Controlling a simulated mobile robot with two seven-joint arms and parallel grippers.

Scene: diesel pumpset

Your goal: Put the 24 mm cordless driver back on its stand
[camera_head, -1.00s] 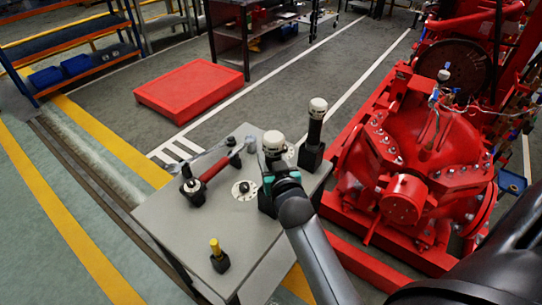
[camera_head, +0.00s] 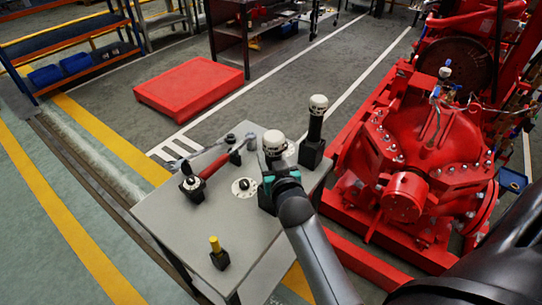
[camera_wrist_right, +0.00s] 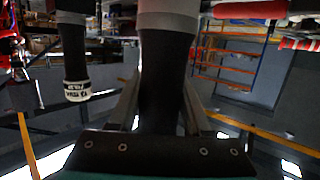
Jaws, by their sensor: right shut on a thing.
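My right gripper (camera_head: 280,180) is shut around the black body of a driver with a white cap (camera_head: 274,142), upright over the grey table's right side. In the right wrist view the black body (camera_wrist_right: 165,75) is between the two fingers. A black block (camera_head: 265,202) shows just below the gripper; I cannot tell whether the driver rests in it. A second black driver with a white cap (camera_head: 317,115) stands upright in a black stand (camera_head: 311,154) behind it, and also shows in the wrist view (camera_wrist_right: 76,60). No size marking is readable. My left gripper is out of view.
The grey table (camera_head: 185,228) also holds a red-handled tool (camera_head: 213,166), a spanner (camera_head: 178,163), a round white disc (camera_head: 245,187) and a yellow-topped tool (camera_head: 215,245) in a black stand. The red pumpset (camera_head: 400,175) stands close on the right.

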